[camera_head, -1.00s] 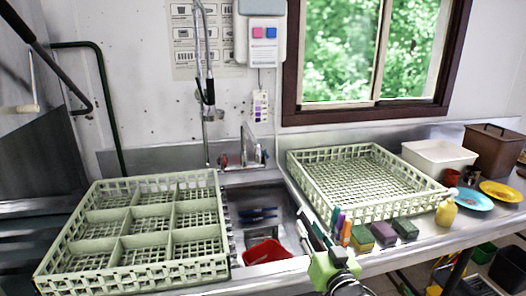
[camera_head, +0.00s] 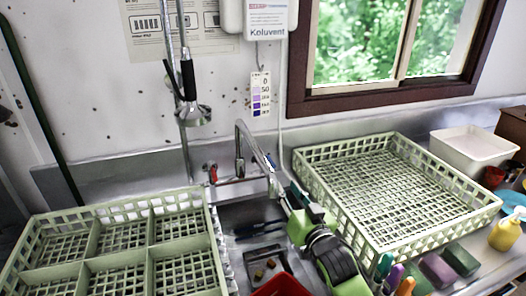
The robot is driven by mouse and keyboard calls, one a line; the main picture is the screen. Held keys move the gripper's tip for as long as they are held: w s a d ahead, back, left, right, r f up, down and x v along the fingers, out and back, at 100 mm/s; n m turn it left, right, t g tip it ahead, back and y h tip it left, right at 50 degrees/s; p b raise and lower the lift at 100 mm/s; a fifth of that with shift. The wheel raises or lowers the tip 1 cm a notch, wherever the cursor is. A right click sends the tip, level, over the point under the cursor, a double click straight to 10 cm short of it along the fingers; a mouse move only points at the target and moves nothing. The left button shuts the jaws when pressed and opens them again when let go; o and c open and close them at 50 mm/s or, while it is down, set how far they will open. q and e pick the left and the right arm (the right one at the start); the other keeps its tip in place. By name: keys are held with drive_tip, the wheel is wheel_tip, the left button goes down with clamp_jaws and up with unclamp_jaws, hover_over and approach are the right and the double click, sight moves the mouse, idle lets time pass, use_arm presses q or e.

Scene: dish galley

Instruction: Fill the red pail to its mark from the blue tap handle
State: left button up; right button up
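The tap (camera_head: 239,150) stands behind the sink, with a red handle (camera_head: 212,173) on its left. The blue tap handle (camera_head: 271,161) is on its right, by my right gripper's tips. My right gripper (camera_head: 284,192) reaches up from the bottom right over the sink's right edge. Its gap is unclear, as is whether it touches the handle. The red pail (camera_head: 281,286) is low in the sink, cut off by the bottom edge. Its mark and any water cannot be made out. My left gripper is out of view.
Pale green dish racks stand left (camera_head: 112,250) and right (camera_head: 400,195) of the sink (camera_head: 240,215). Sponges (camera_head: 437,270) and a yellow bottle (camera_head: 505,234) are at the right front.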

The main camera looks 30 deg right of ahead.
sight(268, 157)
drive_tip(key=p+x, duration=0.2)
drive_tip(key=x, duration=1.1)
drive_tip(key=shift+s+r, duration=0.1)
drive_tip(key=shift+r, duration=0.05)
drive_tip(key=shift+w+d, duration=0.1)
drive_tip(key=shift+w, duration=0.45)
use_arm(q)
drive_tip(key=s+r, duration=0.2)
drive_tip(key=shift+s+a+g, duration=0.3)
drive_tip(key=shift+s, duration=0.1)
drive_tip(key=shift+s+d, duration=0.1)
use_arm(e)
clamp_jaws()
